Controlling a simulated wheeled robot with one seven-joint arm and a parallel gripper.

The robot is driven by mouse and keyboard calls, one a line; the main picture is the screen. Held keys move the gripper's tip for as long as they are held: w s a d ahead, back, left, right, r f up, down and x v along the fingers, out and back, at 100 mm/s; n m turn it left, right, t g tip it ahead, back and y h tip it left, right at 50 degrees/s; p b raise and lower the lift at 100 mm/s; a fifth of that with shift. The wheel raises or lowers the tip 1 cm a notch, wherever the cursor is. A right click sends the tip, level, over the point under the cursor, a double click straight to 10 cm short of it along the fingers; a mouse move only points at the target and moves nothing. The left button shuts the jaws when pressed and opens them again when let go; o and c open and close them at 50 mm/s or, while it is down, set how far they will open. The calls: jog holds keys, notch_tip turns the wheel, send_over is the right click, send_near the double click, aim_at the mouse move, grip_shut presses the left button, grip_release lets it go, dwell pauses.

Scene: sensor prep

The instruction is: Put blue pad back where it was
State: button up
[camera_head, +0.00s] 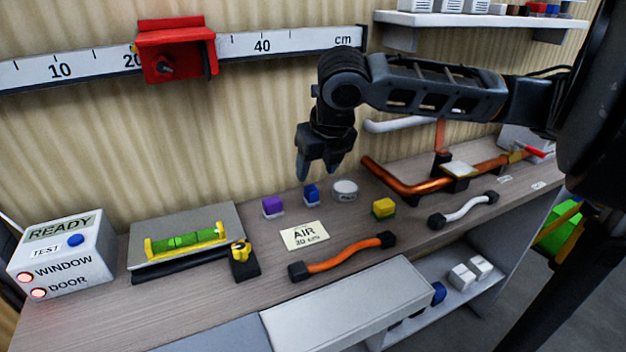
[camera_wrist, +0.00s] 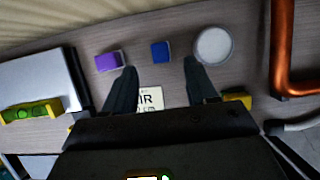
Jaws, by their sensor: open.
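A small blue block (camera_head: 311,194), which looks like the blue pad, stands on the wooden bench near the wall. It also shows in the wrist view (camera_wrist: 160,52), between and beyond the fingertips. My gripper (camera_head: 317,176) is open and empty, above and close to the blue block in the head view; the exact gap is hard to tell. A purple block (camera_head: 273,207) stands to its left, and a round white-topped piece (camera_head: 345,190) stands to its right. Another blue item (camera_head: 438,292) sits in the open shelf below the bench top.
A yellow block (camera_head: 383,208), an AIR card (camera_head: 304,236), an orange hose (camera_head: 342,256) and a white hose (camera_head: 463,209) lie on the bench. A copper pipe (camera_head: 400,186) stands right. A level (camera_head: 186,241) and a READY box (camera_head: 61,257) stand left.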

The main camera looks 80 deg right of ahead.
jog(key=shift+v, duration=2.05)
